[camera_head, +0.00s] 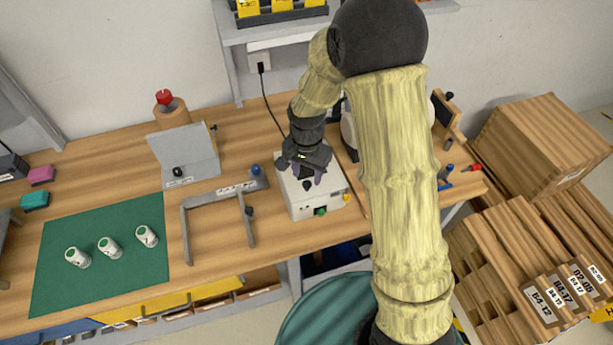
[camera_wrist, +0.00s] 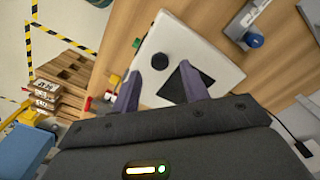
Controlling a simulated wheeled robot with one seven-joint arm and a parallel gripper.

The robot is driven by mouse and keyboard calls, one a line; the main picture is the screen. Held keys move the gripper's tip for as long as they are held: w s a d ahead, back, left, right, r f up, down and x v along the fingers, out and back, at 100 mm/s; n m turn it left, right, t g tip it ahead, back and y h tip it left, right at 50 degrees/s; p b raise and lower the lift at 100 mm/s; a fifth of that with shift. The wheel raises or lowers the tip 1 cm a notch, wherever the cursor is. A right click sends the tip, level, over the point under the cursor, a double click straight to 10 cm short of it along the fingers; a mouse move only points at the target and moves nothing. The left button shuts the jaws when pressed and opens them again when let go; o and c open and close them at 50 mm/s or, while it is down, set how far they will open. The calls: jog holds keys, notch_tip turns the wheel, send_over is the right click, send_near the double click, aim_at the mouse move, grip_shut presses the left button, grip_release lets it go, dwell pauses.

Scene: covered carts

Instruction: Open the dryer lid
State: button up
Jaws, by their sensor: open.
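The dryer appears to be the small white box (camera_head: 326,192) on the wooden bench, below my gripper. Its pale top, apparently the lid, lies flat. A round black knob (camera_head: 306,185) stands on the top. In the wrist view the white box (camera_wrist: 205,42) shows the black knob (camera_wrist: 160,61) and a dark square patch partly hidden by a finger. My gripper (camera_head: 305,174) points down over the box and is open and empty. In the wrist view its two purple fingertips (camera_wrist: 161,80) appear either side of and short of the knob. I cannot tell their height above it.
A grey bracket frame (camera_head: 187,225) stands left of the box, with a grey open case (camera_head: 185,150) behind it. A green mat (camera_head: 85,265) holds three white cups. A black cable (camera_head: 270,105) runs from the wall socket. Wooden crates (camera_head: 535,140) stand at the right.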

aim_at(307, 183)
jog(key=shift+f, duration=1.65)
grip_shut()
jog(key=shift+r+p, duration=0.2)
jog(key=shift+p, duration=0.2)
